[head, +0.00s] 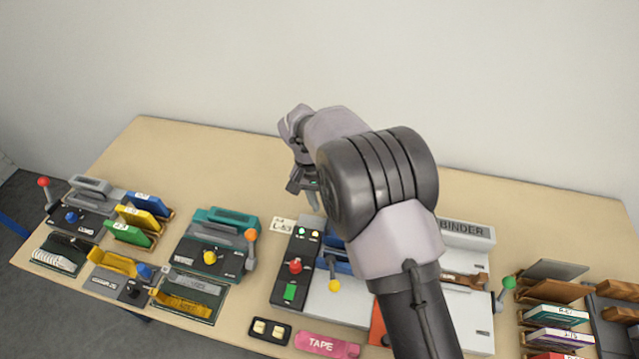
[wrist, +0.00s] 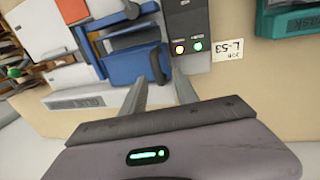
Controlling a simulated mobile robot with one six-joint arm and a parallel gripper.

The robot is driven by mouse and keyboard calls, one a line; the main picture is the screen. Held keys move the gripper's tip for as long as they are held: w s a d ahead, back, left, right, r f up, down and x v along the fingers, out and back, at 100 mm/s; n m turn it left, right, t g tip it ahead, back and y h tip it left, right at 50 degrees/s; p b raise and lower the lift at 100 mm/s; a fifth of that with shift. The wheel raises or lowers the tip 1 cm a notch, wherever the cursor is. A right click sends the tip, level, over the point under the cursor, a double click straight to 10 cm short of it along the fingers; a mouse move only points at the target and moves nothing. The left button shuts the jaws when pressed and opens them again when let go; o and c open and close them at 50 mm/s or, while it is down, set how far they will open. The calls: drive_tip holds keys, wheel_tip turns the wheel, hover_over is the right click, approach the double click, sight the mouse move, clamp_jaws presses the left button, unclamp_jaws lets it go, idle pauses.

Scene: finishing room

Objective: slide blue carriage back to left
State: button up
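The blue carriage (wrist: 122,68) of the binder machine shows in the wrist view, with a dark upright handle (wrist: 158,66) at its edge near the control panel. In the head view only a strip of the blue carriage (head: 336,256) shows, the rest being hidden behind my arm. My gripper (wrist: 160,82) is open, its two fingers apart with the handle seen between and just beyond the tips. I cannot tell whether either finger touches the handle. In the head view my gripper (head: 305,190) is above the back left of the machine.
The control panel (head: 297,265) with red and green buttons stands left of the carriage. A yellow-knobbed lever (head: 334,286) is in front. A green-knobbed lever (head: 508,283) is at right. A teal machine (head: 222,242) stands farther left. The table behind the machines is clear.

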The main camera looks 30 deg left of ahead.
wheel_tip(320, 180, up, 14)
drive_tip(key=a+p, duration=0.2)
drive_tip(key=shift+s+a+f, duration=0.2)
drive_tip(key=shift+s+a, duration=0.1)
drive_tip(key=shift+s, duration=0.1)
